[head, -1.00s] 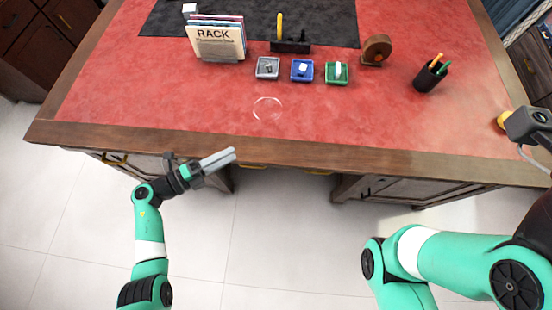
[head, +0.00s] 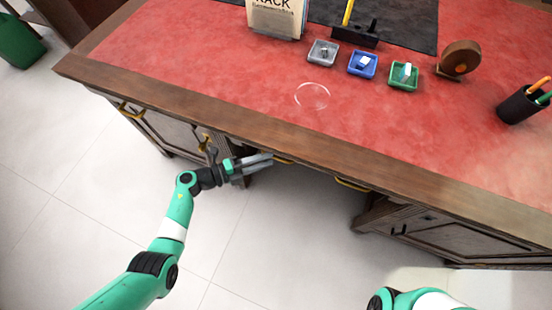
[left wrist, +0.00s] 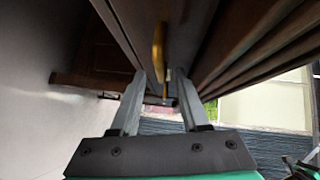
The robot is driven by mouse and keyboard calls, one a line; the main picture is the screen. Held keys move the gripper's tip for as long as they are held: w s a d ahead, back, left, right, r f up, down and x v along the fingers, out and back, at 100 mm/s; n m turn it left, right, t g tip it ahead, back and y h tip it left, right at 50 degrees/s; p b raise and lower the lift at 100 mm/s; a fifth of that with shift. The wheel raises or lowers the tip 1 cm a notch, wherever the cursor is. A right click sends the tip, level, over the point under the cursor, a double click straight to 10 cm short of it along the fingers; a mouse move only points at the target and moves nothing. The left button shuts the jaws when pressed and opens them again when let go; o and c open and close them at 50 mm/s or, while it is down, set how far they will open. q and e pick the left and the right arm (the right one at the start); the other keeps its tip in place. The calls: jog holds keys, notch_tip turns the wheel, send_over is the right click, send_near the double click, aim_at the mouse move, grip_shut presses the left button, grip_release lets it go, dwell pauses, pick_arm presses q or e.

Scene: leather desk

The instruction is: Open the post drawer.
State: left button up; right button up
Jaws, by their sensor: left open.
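The desk front (head: 330,166) has brass drawer handles under its top edge. One brass handle (head: 284,160) is right at the fingertips of my left gripper (head: 268,161), and another brass handle (head: 352,185) is further right. No label shows which drawer is the post drawer. In the left wrist view, my left gripper (left wrist: 155,84) is open, with a brass handle (left wrist: 159,48) just ahead of and between its fingertips. I cannot tell whether they touch. No drawer visibly stands out from the desk. My right gripper is out of view.
On the red desk top stand small grey (head: 323,52), blue (head: 362,63) and green (head: 403,75) trays, a rack (head: 276,18), a tape dispenser (head: 459,58) and a pen cup (head: 521,105). Cabinets flank an open knee space (head: 310,200).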

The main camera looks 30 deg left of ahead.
aim_at(276, 158)
pick_arm(q)
jog(key=b+x, duration=0.1)
jog(key=x, duration=0.2)
jog(key=shift+f, duration=0.15)
jog(key=shift+w+d, duration=0.3)
jog(key=shift+w, duration=0.05)
grip_shut()
dwell(1.0)
